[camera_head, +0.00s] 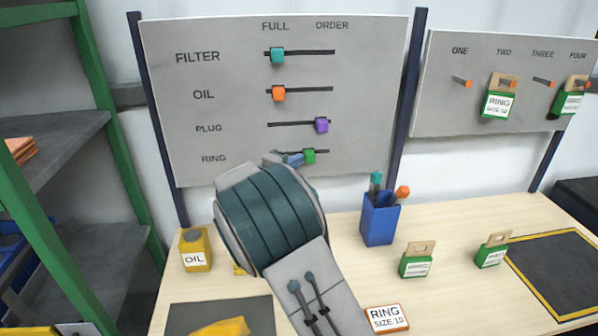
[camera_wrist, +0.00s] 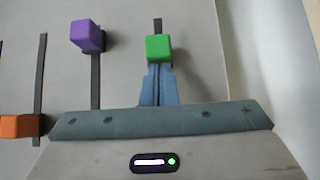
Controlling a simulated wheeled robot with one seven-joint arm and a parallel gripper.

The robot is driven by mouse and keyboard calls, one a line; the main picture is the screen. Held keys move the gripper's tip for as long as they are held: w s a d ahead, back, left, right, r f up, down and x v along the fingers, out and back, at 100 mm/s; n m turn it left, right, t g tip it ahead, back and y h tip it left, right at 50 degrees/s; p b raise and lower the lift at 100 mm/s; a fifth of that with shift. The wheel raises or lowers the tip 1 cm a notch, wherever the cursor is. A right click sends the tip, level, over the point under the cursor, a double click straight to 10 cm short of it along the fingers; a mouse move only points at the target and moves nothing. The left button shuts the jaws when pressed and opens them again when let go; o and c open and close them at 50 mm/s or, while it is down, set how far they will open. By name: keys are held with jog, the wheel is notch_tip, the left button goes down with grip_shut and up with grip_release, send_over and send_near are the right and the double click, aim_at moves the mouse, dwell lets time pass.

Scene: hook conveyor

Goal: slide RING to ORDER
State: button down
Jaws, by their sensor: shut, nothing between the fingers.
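The RING row is the lowest on the grey board (camera_head: 362,90). Its green slider block (camera_head: 309,156) sits on a dark horizontal track, between the FULL and ORDER columns and nearer the ORDER side. A short piece of track shows to its right. My gripper (camera_head: 298,159) is shut and empty, at the left side of the green block. In the wrist view the blue fingertips (camera_wrist: 157,70) are together against or very close to the near side of the green block (camera_wrist: 158,48); contact is hard to tell. Bare track (camera_wrist: 158,24) shows beyond the block.
The purple PLUG slider (camera_head: 321,125) is toward ORDER; the teal FILTER (camera_head: 277,55) and orange OIL (camera_head: 278,94) sliders are at FULL. A blue pen cup (camera_head: 380,220) and a yellow OIL box (camera_head: 195,250) stand on the table below. A hook board (camera_head: 440,100) is at right.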

jog(key=shift+w+d+f+b, duration=0.1)
jog(key=shift+d+f+b, duration=0.05)
jog(key=shift+d+b, duration=0.35)
jog(key=shift+d+f+b, duration=0.1)
jog(key=shift+d+b, duration=0.25)
jog(key=shift+d, duration=0.25)
jog(key=shift+d+r+b, duration=0.25)
jog(key=shift+d+b, duration=0.05)
jog(key=shift+d, duration=0.3)
jog(key=shift+w, duration=0.1)
jog(key=shift+a, duration=0.35)
jog(key=b, duration=0.3)
send_near(310, 160)
jog(key=a, duration=0.1)
jog(key=s+a, duration=0.1)
jog(key=a, duration=0.2)
jog(key=shift+s+a, duration=0.25)
jog(key=shift+a, duration=0.1)
